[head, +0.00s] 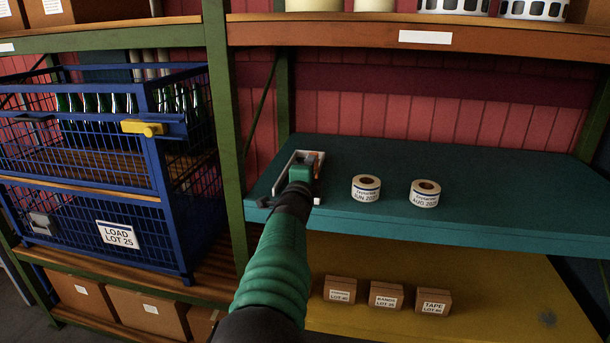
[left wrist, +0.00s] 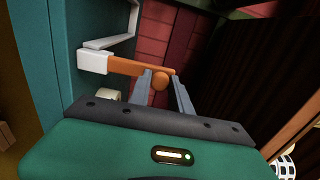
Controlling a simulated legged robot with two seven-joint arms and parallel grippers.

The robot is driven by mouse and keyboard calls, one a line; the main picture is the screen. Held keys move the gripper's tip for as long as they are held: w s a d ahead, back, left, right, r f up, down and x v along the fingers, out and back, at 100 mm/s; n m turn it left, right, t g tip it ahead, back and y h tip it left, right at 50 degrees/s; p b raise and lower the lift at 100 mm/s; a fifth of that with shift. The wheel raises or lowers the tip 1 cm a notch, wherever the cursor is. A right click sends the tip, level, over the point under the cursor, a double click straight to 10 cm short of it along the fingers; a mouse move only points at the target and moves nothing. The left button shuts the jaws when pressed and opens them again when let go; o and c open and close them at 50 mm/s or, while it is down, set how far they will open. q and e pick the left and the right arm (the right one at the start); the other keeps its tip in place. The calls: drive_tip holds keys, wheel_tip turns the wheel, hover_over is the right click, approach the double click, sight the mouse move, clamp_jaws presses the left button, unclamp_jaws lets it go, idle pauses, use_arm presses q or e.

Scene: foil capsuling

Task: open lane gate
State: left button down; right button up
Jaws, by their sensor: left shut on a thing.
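The lane gate is a white frame (head: 288,164) with an orange bar (head: 313,157), on the left end of the teal shelf. The green gripper body hides part of the gate in the head view. My right gripper is not in view.
Two label rolls, JUN (head: 366,188) and AUG (head: 424,194), stand on the teal shelf (head: 490,200) right of the gate. Small boxes (head: 386,295) sit on the yellow shelf below. A blue wire cage (head: 160,190) with bottles stands left of a green post (head: 222,120).

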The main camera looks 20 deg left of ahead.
use_arm(q)
drive_tip(key=shift+d+f, duration=0.2)
drive_tip(key=shift+f, duration=0.05)
drive_tip(key=c, duration=1.2)
unclamp_jaws()
drive_tip(key=shift+w+r, duration=0.1)
drive_tip(key=shift+o, duration=0.2)
drive_tip(key=shift+a, duration=0.1)
